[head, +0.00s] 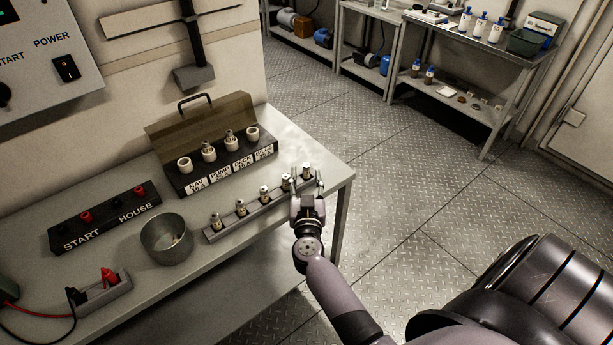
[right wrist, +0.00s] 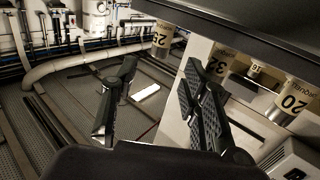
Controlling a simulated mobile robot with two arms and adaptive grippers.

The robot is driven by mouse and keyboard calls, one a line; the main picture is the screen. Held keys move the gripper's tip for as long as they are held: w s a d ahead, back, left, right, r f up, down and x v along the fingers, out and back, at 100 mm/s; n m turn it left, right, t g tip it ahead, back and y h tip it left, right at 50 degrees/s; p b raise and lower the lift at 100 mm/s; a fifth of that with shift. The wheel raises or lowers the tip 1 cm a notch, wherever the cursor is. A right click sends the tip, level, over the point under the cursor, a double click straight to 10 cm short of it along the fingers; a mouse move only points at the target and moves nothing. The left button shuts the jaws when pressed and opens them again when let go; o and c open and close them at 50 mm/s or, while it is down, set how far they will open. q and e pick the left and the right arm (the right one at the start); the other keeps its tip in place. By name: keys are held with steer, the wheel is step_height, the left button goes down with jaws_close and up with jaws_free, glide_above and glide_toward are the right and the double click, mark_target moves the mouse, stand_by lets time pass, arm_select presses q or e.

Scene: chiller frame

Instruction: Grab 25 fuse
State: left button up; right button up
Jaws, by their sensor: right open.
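A fuse labelled 25 (right wrist: 160,36) shows upside down in the right wrist view, just beyond the gap between my fingertips. In the head view it appears to be the fuse (head: 307,169) at the far right end of the grey fuse rack (head: 252,213). My right gripper (head: 306,186) is open at that end of the rack, a finger on either side of the gap. It also shows open and empty in the right wrist view (right wrist: 160,80). Other fuses labelled 32 (right wrist: 218,65), 16 (right wrist: 255,71) and 20 (right wrist: 292,101) stand beside it. My left gripper is not in view.
Behind the rack is an open fuse box (head: 222,170) with several white holders. A round grey bin (head: 167,241), a START/HOUSE block (head: 104,218) and a block with red and black plugs (head: 104,292) share the table. The floor to the right is clear.

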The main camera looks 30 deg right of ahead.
mark_target(306, 168)
steer(key=b+x, duration=0.2)
steer(key=x, duration=0.1)
steer(key=b+x, duration=0.1)
steer(key=x, duration=0.1)
steer(key=shift+d+f, duration=0.15)
steer(key=shift+f, duration=0.2)
steer(key=shift+w+d, duration=0.2)
steer(key=shift+w, duration=0.2)
steer(key=shift+r, duration=0.1)
steer(key=shift+s, duration=0.1)
steer(key=shift+c, duration=0.6)
jaws_close()
